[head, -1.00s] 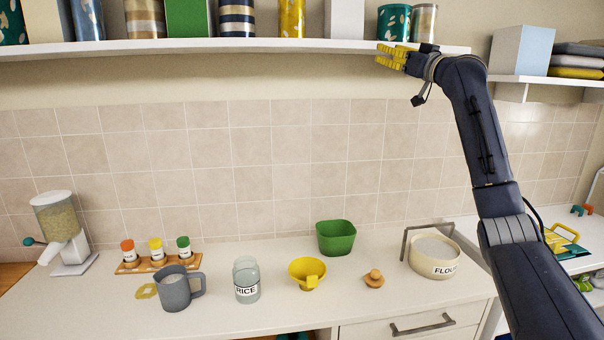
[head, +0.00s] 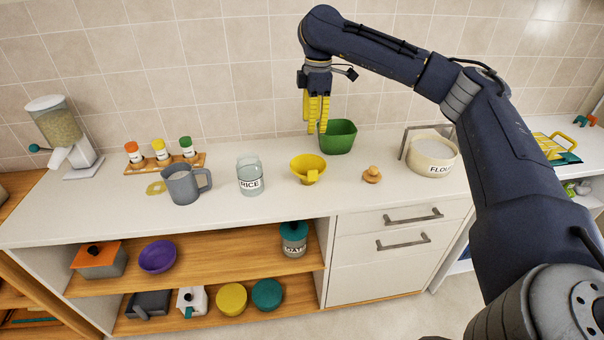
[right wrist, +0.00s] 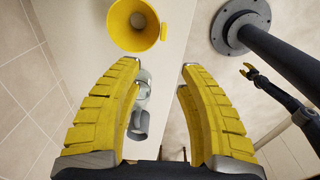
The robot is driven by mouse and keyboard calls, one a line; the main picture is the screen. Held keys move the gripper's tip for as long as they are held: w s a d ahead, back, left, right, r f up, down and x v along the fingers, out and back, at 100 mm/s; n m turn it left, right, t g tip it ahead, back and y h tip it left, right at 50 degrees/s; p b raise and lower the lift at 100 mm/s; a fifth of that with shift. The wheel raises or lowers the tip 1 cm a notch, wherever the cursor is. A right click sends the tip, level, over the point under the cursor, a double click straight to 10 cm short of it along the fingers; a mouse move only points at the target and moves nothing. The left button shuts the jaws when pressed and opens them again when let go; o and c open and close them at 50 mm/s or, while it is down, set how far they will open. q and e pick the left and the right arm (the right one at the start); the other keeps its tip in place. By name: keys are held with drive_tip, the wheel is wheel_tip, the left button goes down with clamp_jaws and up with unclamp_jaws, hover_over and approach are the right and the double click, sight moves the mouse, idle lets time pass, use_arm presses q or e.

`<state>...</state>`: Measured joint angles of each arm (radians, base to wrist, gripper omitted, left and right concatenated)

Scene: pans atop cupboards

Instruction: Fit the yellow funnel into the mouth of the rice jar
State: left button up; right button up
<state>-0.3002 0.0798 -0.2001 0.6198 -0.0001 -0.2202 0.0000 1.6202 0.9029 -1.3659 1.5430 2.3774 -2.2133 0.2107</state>
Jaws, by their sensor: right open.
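The yellow funnel (head: 306,164) sits on the white counter, its wide mouth up. The glass rice jar (head: 250,176) stands upright just left of it, apart from it, its mouth uncovered. My right gripper (head: 317,130) points down, open and empty, above the counter behind the funnel, overlapping the green bowl's left edge. In the right wrist view, its fingers (right wrist: 160,66) are spread, with the funnel (right wrist: 124,30) beyond their tips. The rice jar (right wrist: 143,92) is partly hidden by a finger. My left gripper (right wrist: 250,72) appears small there; its opening is unclear.
A green bowl (head: 339,140) stands behind the funnel and a wooden knob (head: 372,175) to its right. A flour pot (head: 432,158) is further right. A grey mug (head: 184,186) and a spice rack (head: 168,165) are left of the jar. The counter's front strip is clear.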

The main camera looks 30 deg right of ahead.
drive_tip(key=f, duration=0.2)
approach(313, 171)
wheel_tip(313, 171, down, 5)
drive_tip(key=shift+f, duration=0.15)
drive_tip(key=shift+w+a+f, duration=0.1)
drive_tip(key=shift+f, duration=1.4)
drive_tip(key=shift+w+f, duration=0.1)
drive_tip(key=shift+f, duration=1.4)
drive_tip(key=shift+o, duration=0.3)
clamp_jaws()
